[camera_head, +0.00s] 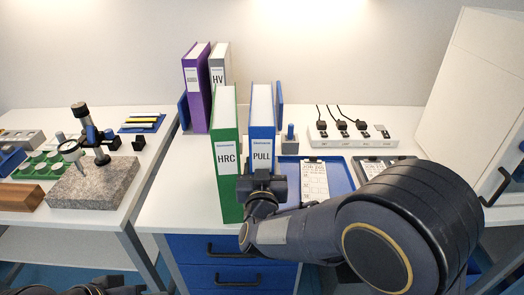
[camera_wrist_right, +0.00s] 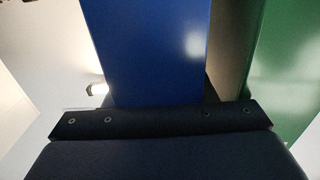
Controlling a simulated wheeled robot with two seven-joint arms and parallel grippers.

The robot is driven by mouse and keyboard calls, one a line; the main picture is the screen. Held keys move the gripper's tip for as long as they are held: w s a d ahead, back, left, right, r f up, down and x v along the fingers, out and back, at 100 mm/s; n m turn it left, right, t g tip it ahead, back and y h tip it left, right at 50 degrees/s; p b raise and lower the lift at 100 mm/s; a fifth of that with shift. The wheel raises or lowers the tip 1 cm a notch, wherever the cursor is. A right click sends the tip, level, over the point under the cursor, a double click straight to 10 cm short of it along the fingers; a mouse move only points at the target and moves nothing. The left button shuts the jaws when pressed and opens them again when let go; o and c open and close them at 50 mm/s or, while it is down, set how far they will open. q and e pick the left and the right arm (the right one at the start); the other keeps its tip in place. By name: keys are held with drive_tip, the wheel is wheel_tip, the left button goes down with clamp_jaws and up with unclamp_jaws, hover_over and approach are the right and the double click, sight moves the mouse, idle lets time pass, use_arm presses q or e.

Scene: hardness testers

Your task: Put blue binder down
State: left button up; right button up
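The blue binder (camera_head: 262,121), labelled PULL, stands upright on the middle table, right of the green HRC binder (camera_head: 225,130). My right gripper (camera_head: 262,184) is at the lower part of its spine, one side on each edge, and appears shut on it. The gripper hides the binder's lower front, so I cannot tell whether it touches the table. In the right wrist view the blue binder (camera_wrist_right: 155,50) fills the middle, with the green binder (camera_wrist_right: 285,70) at the right; the fingertips are hidden. Dark parts of my left arm show at the bottom left edge; its gripper state is unclear.
A purple binder (camera_head: 196,88) and a grey HV binder (camera_head: 219,65) stand behind, between blue bookends (camera_head: 280,104). A blue tray (camera_head: 340,177) with a clipboard (camera_head: 314,181) and a power strip (camera_head: 351,135) lie to the right. A granite stand (camera_head: 95,183) is on the left table.

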drive_tip(key=c, duration=0.7)
drive_tip(key=shift+r, duration=0.15)
clamp_jaws()
